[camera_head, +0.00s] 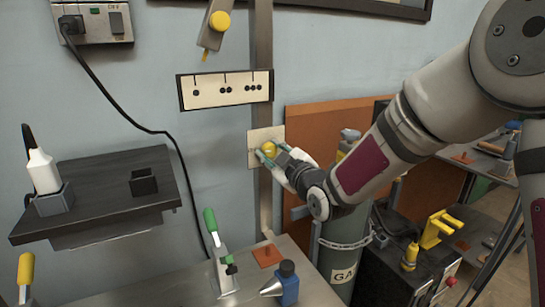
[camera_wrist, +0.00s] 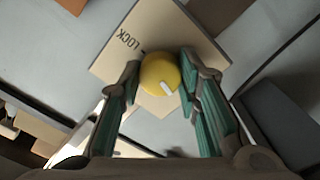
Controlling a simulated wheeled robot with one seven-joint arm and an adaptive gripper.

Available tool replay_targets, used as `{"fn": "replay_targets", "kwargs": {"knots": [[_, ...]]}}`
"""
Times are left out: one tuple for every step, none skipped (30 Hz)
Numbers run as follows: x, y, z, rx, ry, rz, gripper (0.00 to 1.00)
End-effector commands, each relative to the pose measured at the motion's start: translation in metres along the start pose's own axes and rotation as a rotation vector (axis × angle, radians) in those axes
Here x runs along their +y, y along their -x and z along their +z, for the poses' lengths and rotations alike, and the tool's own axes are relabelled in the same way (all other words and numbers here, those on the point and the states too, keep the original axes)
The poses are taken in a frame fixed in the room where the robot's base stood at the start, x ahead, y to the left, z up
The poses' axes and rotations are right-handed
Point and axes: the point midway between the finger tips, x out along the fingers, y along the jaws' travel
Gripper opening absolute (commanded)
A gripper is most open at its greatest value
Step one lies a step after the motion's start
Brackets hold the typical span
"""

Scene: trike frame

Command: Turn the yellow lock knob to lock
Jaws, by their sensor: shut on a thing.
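The yellow lock knob (camera_head: 270,150) sits on a pale plate (camera_head: 255,158) on the metal wall post. In the wrist view the round knob (camera_wrist: 160,74) has a white pointer mark, which points down and to the right. The plate (camera_wrist: 113,60) carries the word LOCK, up and to the left of the knob, on the side away from the mark. My gripper (camera_head: 268,155) reaches the knob from the right. In the wrist view its green-padded fingers (camera_wrist: 160,92) are on both sides of the knob, shut on it.
A panel with dots (camera_head: 225,90) hangs above the plate. A dark shelf (camera_head: 100,205) with a white bottle (camera_head: 43,172) is at left. A gas cylinder (camera_head: 345,230) stands below my forearm.

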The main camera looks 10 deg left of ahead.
Motion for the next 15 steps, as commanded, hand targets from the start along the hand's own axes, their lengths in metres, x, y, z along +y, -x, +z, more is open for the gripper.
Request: {"fn": "replay_targets", "kwargs": {"knots": [[-0.0014, -0.0001, 0.0011, 0.001, -0.041, 0.0, 0.03], [-0.0014, 0.0, 0.0012, 0.001, -0.069, 0.0, 0.03], [-0.0014, 0.0, 0.0015, 0.001, -0.107, 0.0, 0.03], [-0.0014, 0.0, 0.0017, 0.0, -0.136, 0.0, 0.03], [-0.0014, 0.0, 0.002, -0.001, -0.165, 0.0, 0.03], [-0.0013, 0.0001, 0.0021, -0.001, -0.203, 0.0, 0.03], [-0.0012, 0.0001, 0.002, -0.001, -0.232, 0.0, 0.03], [-0.0012, 0.0001, 0.0018, -0.001, -0.26, 0.0, 0.03], [-0.0013, 0.0001, 0.0015, 0.0, -0.298, 0.0, 0.03], [-0.0013, 0.0001, 0.0013, 0.0, -0.327, -0.001, 0.03], [-0.0014, 0.0001, 0.0012, 0.0, -0.355, -0.001, 0.03], [-0.0014, 0.0001, 0.0013, -0.001, -0.393, -0.001, 0.03], [-0.0013, 0.0001, 0.0015, -0.001, -0.422, -0.001, 0.03], [-0.0012, 0.0002, 0.0016, -0.002, -0.45, -0.001, 0.03], [-0.0011, 0.0002, 0.0017, -0.002, -0.488, -0.001, 0.03]]}}
